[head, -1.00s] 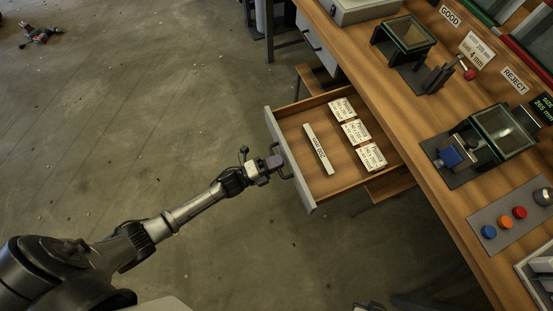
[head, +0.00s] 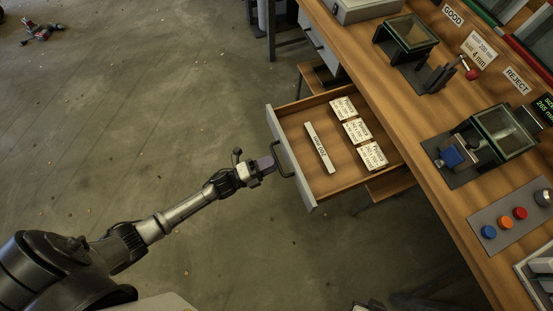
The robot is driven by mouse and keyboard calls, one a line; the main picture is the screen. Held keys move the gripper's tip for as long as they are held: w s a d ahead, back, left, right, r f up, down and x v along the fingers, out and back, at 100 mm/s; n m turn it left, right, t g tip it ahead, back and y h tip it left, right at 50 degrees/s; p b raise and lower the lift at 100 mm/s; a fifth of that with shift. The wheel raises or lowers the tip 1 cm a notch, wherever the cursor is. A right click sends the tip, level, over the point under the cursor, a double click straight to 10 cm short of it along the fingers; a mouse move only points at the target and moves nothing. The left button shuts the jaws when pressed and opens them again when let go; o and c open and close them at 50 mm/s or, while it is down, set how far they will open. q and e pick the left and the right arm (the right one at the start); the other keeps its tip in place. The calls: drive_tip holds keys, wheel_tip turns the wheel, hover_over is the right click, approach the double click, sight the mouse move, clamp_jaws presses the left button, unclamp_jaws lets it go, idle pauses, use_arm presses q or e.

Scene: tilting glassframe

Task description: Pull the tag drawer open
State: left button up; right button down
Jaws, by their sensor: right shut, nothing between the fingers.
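The tag drawer (head: 328,187) is pulled well out from under the bench. Its front panel has a dark loop handle (head: 291,173). Inside lie three white printed cards (head: 357,131) and a long white strip with text (head: 319,148). My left gripper (head: 267,164) is just outside the handle, its fingertips close to the bar and apart from it or barely touching. The gap between its fingers cannot be made out from above. Only a small dark part of my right gripper (head: 368,306) shows at the bottom edge, away from the drawer.
The wooden bench (head: 440,165) carries a glass-topped fixture (head: 410,34), another with a blue block (head: 503,130), and a button panel (head: 512,214). A grey drawer unit (head: 320,45) is beyond the open drawer.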

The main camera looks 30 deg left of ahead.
use_arm(q)
drive_tip(key=v, duration=1)
drive_tip(key=shift+s+a, duration=0.25)
drive_tip(key=shift+s, duration=0.1)
